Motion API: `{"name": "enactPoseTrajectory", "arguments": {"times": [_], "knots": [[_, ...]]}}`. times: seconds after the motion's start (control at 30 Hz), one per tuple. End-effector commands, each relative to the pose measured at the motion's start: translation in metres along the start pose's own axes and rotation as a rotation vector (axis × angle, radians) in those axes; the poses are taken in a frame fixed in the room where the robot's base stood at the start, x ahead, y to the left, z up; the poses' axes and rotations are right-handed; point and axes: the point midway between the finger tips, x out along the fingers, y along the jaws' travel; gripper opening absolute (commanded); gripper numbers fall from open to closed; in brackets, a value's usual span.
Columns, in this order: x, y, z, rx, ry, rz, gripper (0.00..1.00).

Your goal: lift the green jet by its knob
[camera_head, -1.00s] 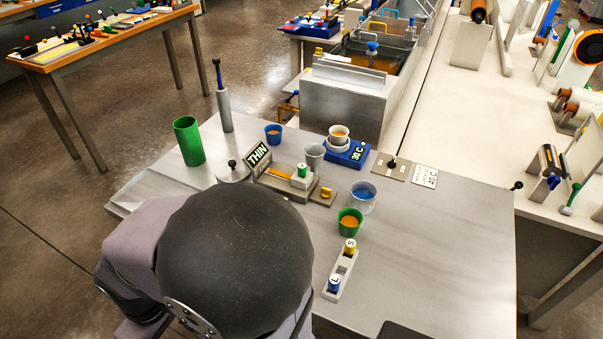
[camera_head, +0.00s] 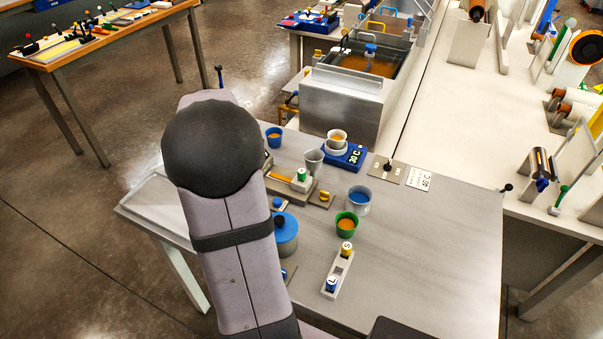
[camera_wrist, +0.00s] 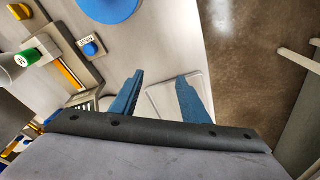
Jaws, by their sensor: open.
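The green jet (camera_head: 301,175) is a small piece with a green knob, sitting upright on a pale block of the grey fixture, beside an orange strip. It also shows at the left edge of the wrist view (camera_wrist: 28,58). My gripper (camera_wrist: 158,80) is open and empty, its two blue fingers pointing over the bench edge, well to the right of the green jet in the wrist view. In the head view my gripper is hidden behind my arm.
A holder (camera_head: 338,274) carries yellow and blue jets with an empty middle. A green cup (camera_head: 347,225), a clear blue-filled cup (camera_head: 359,199) and a blue-lidded pot (camera_head: 286,238) stand nearby. The bench's right part is clear.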

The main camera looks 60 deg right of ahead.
Motion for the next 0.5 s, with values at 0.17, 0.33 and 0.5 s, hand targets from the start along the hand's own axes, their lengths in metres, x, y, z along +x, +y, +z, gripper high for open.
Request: {"name": "enactPoseTrajectory", "arguments": {"times": [0.17,0.33,0.5], "knots": [[-0.029,0.112,-0.014,0.147,0.054,0.038,0.42],[-0.044,0.187,-0.004,0.232,0.088,0.069,0.42],[-0.052,0.223,0.005,0.269,0.105,0.088,0.42]]}}
